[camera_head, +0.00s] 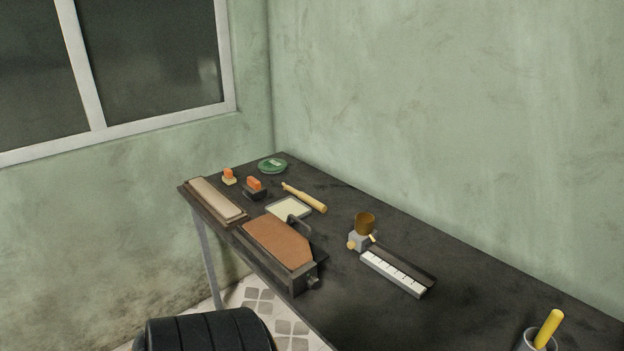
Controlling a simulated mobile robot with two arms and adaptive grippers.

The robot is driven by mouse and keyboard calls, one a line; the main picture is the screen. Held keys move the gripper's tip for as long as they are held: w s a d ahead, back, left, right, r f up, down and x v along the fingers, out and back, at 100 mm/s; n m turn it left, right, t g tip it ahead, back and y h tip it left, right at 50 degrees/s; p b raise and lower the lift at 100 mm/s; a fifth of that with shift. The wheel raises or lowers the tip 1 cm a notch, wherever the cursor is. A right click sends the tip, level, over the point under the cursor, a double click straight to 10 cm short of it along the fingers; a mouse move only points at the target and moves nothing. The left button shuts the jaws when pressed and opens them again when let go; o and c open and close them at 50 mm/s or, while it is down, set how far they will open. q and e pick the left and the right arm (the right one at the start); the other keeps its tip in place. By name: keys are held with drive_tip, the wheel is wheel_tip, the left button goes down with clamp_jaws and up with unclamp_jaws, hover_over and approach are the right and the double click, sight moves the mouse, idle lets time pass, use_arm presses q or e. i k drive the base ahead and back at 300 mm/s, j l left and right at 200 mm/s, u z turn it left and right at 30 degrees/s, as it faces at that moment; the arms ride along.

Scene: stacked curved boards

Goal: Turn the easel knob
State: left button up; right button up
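A low dark box with a slanted brown board (277,240) stands along the front edge of the dark table; it looks like the easel. A small dark knob (313,281) sticks out of its near right end. The knob's turn position is too small to tell. A dark curved handle or bracket (300,225) shows at the box's far side. Neither of my grippers is in view, and nothing touches the box or the knob.
On the dark table (460,290) lie a grey block with a brown cup (364,223), a white key strip (393,274), a wooden roller (306,198), a pale tray (288,208), a long pad (217,199) and orange-topped pieces (254,183). A black padded shape (205,330) is below.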

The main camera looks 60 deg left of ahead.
sight(313, 283)
drive_tip(key=u, duration=2.25)
